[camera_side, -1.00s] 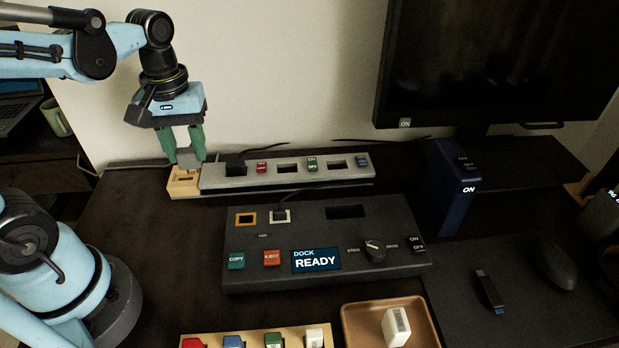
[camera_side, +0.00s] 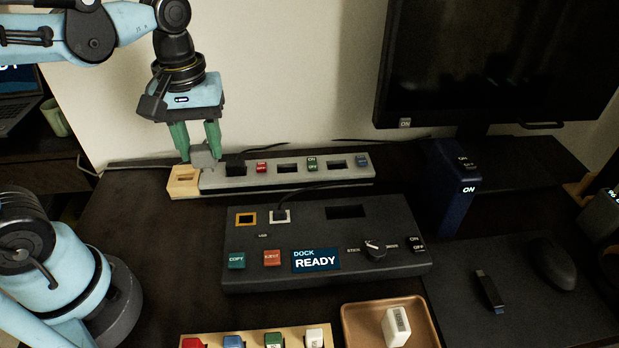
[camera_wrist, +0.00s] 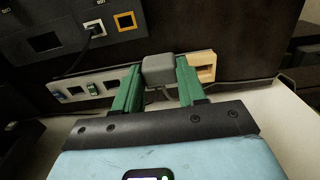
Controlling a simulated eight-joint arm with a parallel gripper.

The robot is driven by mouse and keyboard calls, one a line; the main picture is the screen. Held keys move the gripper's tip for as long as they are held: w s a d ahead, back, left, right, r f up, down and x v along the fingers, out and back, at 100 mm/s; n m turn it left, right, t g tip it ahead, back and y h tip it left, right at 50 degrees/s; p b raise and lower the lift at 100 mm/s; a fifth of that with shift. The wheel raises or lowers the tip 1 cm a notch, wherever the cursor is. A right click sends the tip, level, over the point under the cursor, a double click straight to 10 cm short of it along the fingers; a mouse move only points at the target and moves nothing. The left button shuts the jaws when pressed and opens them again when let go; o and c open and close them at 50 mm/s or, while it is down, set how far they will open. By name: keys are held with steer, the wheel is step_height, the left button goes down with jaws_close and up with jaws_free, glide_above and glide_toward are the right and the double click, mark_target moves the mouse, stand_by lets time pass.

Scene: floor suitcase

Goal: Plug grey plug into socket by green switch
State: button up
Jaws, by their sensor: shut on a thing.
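My gripper (camera_side: 199,157) has green fingers and is shut on the grey plug (camera_side: 206,157).
A wooden holder (camera_side: 183,184) with a slot stands at the strip's left end. The strip also has a red switch (camera_side: 262,167) and a blue switch (camera_side: 362,160). A black dock (camera_side: 325,215) with a cable lies in front. The wall is close behind.

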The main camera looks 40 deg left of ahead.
steer(key=w+d, duration=0.9)
steer(key=d, duration=0.3)
steer(key=shift+w+a+f, duration=1.15)
steer(key=shift+a+f, duration=0.35)
steer(key=shift+f, duration=0.35)
steer(key=shift+w+a+f, duration=1.2)
steer(key=shift+a+f, duration=0.3)
steer(key=shift+f, duration=0.3)
steer(key=shift+w+a+f, duration=1.15)
steer(key=shift+a+f, duration=0.35)
steer(key=shift+f, duration=0.35)
steer(key=shift+f, duration=0.15)
steer(key=o, duration=0.8)
steer(key=shift+c, duration=0.2)
